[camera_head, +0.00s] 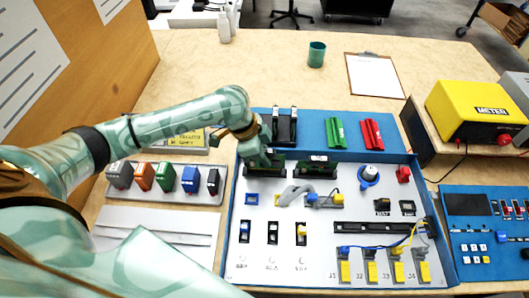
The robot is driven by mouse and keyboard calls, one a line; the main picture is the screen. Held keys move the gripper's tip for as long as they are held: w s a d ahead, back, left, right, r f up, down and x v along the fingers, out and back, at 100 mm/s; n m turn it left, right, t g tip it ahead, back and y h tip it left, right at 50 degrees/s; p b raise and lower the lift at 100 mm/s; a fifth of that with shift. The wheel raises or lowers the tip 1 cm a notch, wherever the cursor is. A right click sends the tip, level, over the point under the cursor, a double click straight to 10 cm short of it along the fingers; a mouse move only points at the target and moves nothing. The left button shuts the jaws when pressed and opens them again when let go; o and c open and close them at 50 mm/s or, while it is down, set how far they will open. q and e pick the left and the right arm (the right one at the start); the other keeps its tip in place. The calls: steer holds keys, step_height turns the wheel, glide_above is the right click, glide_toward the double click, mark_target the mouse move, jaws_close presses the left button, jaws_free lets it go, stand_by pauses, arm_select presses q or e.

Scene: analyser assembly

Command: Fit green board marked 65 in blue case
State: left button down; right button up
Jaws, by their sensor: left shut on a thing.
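The blue case (229,230) lies open on the table, with a pale panel full of slots, switches and connectors inside. My left gripper (263,164) is over the case's upper-left slot and is shut on a dark green board (266,173). The gripper covers most of this board, and I cannot read its number. I cannot tell how deep it sits in the slot. A second dark board (318,167) with a pale label stands to its right in the case. My right gripper is not in view.
Behind the case, a blue mat (312,121) holds a black rack (284,127), a green part (337,133) and a red part (372,134). Coloured blocks on a grey tray (165,196) stand left. A yellow meter (478,111) and a blue panel (480,235) stand right. A cup (316,54) stands behind.

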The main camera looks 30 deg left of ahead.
arm_select(q)
steer(key=shift+f, duration=0.7)
steer(key=shift+f, duration=0.45)
stand_by(0.4)
steer(key=c, duration=1)
jaws_free()
steer(key=shift+o, duration=0.2)
step_height(320, 180, up, 7)
steer(key=p, duration=0.7)
steer(key=shift+r+p, duration=0.1)
steer(key=shift+p, duration=0.2)
